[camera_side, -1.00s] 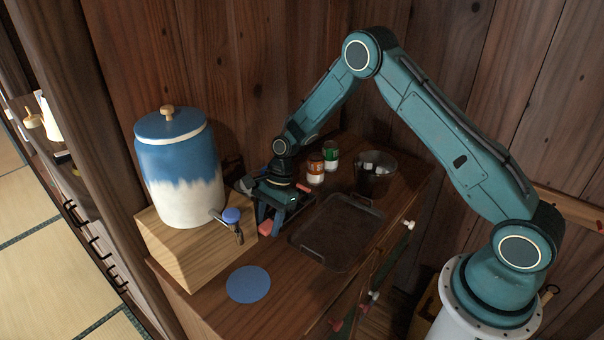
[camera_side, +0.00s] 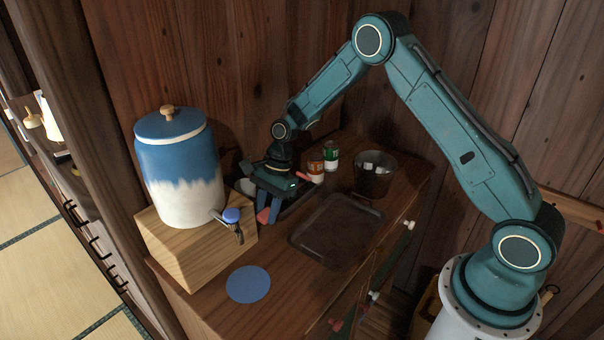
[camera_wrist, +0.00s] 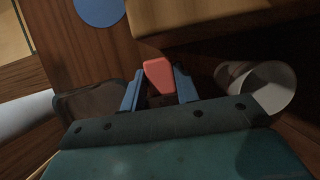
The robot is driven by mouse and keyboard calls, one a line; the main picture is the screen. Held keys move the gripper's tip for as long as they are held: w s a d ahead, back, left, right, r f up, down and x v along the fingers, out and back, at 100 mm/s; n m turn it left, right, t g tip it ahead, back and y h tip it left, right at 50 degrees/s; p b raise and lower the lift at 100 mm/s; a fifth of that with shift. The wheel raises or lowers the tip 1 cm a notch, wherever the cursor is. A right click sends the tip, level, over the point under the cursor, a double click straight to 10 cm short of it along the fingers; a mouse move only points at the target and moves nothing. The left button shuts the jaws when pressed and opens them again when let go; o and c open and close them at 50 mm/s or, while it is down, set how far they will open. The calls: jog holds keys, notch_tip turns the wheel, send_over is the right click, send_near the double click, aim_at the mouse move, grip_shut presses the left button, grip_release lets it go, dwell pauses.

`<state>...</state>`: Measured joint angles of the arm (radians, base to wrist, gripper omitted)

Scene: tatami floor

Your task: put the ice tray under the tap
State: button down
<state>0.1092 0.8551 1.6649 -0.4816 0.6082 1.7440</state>
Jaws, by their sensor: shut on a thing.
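The ice tray appears as a pink-red piece (camera_side: 264,215) at the jaws and another pink-red end on the far side of my gripper (camera_side: 268,210); its middle is hidden. In the wrist view the tray (camera_wrist: 158,75) sits between the two blue fingers of my gripper (camera_wrist: 158,88), which are shut on it. The tap (camera_side: 233,220) has a blue knob and sticks out from the front of the blue-and-white water crock (camera_side: 180,175). A flat blue disc (camera_side: 248,284) lies on the cabinet top below the tap. My gripper is behind and right of the tap.
The crock stands on a wooden block (camera_side: 195,255), close left of my gripper. A brown serving tray (camera_side: 335,235) lies to the right. A white cup (camera_wrist: 270,88) is close by. The cabinet front is clear around the disc.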

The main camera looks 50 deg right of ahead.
notch_tip(320, 180, up, 16)
dwell(0.4)
dwell(0.5)
jog(key=s+a+r+n+g, duration=0.1)
jog(key=s+a+r+n, duration=0.15)
jog(key=s+a, duration=0.2)
jog(key=s+a+r+n+g+h, duration=0.1)
jog(key=s+a+r+n, duration=0.1)
jog(key=s+a+n, duration=0.3)
jog(key=s+a+r+n+g, duration=0.1)
jog(key=s+a+r, duration=0.1)
jog(key=s+a, duration=0.35)
jog(key=s+f+n+g+h, duration=0.25)
jog(key=s+n, duration=0.75)
jog(key=s, duration=1.3)
notch_tip(320, 180, down, 20)
jog(key=t, duration=0.1)
jog(key=shift+w+d+h, duration=0.2)
jog(key=shift+d+h, duration=0.05)
jog(key=shift+h, duration=0.2)
jog(key=shift+f+m, duration=0.1)
jog(key=shift+m, duration=0.15)
